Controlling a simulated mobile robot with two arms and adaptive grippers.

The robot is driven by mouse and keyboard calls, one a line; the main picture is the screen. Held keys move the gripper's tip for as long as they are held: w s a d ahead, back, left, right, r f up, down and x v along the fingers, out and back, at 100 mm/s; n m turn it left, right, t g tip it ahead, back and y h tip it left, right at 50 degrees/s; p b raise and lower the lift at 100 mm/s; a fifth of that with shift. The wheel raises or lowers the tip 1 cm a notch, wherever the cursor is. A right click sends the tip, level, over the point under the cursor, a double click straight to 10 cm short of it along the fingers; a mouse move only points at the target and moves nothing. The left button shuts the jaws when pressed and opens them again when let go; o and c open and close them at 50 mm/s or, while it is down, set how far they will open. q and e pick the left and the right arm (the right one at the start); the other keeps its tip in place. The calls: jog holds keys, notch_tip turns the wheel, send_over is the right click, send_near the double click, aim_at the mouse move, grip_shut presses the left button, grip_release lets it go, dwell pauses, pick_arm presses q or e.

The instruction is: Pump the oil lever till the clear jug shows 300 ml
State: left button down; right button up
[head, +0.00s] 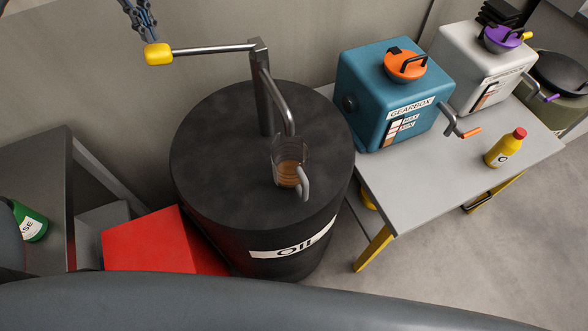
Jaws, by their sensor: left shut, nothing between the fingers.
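The oil drum (225,165) is black with an "Oil" label on its front. A pump (264,100) stands on its lid, with a curved spout bending down to the right. The pump's lever (215,49) reaches left and ends in a yellow grip. The clear jug (291,155) stands upright on the lid under the spout, with brown oil (289,174) in its lower part. Its marks are too small to read. My left gripper (146,24) is shut and empty at the top left, just above the yellow grip; I cannot tell whether it touches. My right gripper is out of view.
A table (400,200) on the right bears a blue gearbox tank (372,75), a white tank (455,65) and a yellow bottle (504,149). A red box (150,242) lies left of the drum. A green bottle (32,226) is at the far left.

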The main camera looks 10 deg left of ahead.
pick_arm(q)
jog(key=shift+f, duration=0.1)
jog(key=shift+f+b, duration=3.45)
jog(key=shift+f, duration=1.6)
notch_tip(320, 180, up, 10)
jog(key=p, duration=0.8)
jog(key=shift+r, duration=0.2)
jog(key=shift+f, duration=0.2)
jog(key=shift+f+b, duration=3.45)
jog(key=shift+f, duration=1.6)
notch_tip(320, 180, up, 10)
jog(key=p, duration=0.8)
jog(key=shift+r, duration=0.2)
